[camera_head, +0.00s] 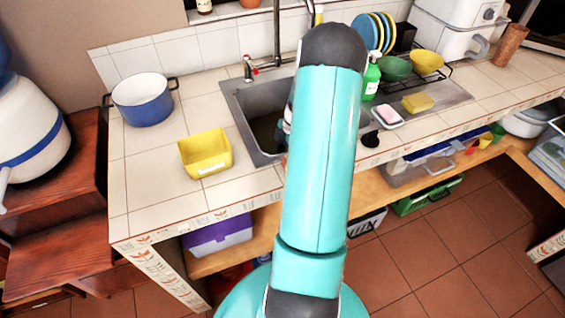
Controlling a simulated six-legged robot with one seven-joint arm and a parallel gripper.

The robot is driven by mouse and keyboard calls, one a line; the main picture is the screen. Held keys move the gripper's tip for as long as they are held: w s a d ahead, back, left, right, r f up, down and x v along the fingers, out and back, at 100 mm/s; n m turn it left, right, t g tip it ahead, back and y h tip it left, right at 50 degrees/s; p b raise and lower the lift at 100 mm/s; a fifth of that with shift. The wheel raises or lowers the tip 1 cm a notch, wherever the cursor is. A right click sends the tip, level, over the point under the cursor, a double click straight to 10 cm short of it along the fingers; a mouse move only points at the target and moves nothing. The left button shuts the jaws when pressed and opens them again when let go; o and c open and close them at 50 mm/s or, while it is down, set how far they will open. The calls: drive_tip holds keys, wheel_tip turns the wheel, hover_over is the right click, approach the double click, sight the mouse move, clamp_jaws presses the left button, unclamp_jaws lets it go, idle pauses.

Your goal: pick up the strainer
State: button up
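I cannot make out for certain which thing is the strainer. A green bowl (394,68) and a yellow bowl (426,62) sit on the dish rack right of the sink; either is too small to tell whether it has holes. My teal arm rises through the middle of the view and covers part of the sink (242,106) and counter. My gripper is not visible; a small grey and white part shows at the arm's left edge, but I cannot tell what it is.
A blue pot (143,104) and a yellow square container (205,156) stand on the tiled counter (150,195) at left. A green bottle (371,78), a soap dish (387,117), a yellow sponge (417,102) and a faucet (277,35) surround the sink. Plates (368,30) stand behind.

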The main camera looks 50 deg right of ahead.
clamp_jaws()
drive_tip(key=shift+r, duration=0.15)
